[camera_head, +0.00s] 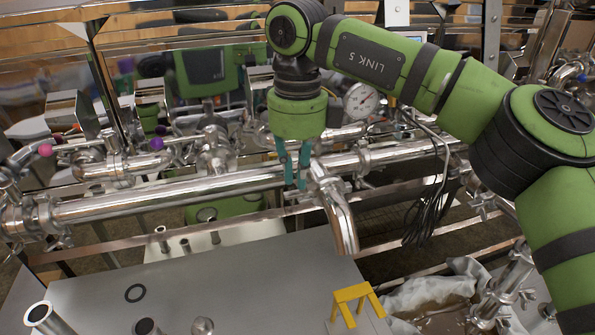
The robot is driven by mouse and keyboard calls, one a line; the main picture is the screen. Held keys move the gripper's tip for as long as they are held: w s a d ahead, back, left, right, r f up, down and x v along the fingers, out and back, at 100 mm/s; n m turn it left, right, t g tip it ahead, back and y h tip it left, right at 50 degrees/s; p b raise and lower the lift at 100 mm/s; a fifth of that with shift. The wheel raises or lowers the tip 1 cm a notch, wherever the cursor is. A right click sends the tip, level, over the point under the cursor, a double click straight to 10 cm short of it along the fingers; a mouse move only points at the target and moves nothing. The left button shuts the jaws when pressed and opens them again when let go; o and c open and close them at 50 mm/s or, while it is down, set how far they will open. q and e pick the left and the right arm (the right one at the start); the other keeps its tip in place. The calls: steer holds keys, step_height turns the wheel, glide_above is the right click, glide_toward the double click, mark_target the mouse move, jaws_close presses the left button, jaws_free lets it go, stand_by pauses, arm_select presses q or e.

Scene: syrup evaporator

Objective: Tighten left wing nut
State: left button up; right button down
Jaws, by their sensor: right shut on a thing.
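My right gripper (294,183) points down from the arm that comes in from the right. Its teal fingers are shut at a pipe joint, on what seems to be the left wing nut, largely hidden between and behind the fingertips. The joint lies where a short curved steel pipe (337,214) meets the long polished horizontal pipe (180,196). The curved pipe slopes down to the right of the fingers, its lower end over the grey table. My left gripper is not in view.
A dial gauge (361,101) stands behind my right gripper. Black cables (428,212) hang to its right. Piping and valves crowd the back left.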

steer(key=shift+w+d+m+b, duration=0.1)
steer(key=shift+w+m+b, duration=0.1)
steer(key=shift+m, duration=0.85)
steer(key=shift+w+m+b, duration=0.1)
steer(key=shift+m+b, duration=0.05)
steer(key=shift+m, duration=0.9)
steer(key=shift+d+m, duration=0.1)
steer(key=shift+m, duration=1.2)
steer(key=shift+w, duration=0.1)
steer(key=c, duration=1.3)
jaws_free()
steer(key=shift+d+f, duration=0.1)
steer(key=shift+w+r, duration=0.15)
steer(key=shift+r, duration=3.6)
steer(key=shift+d, duration=0.1)
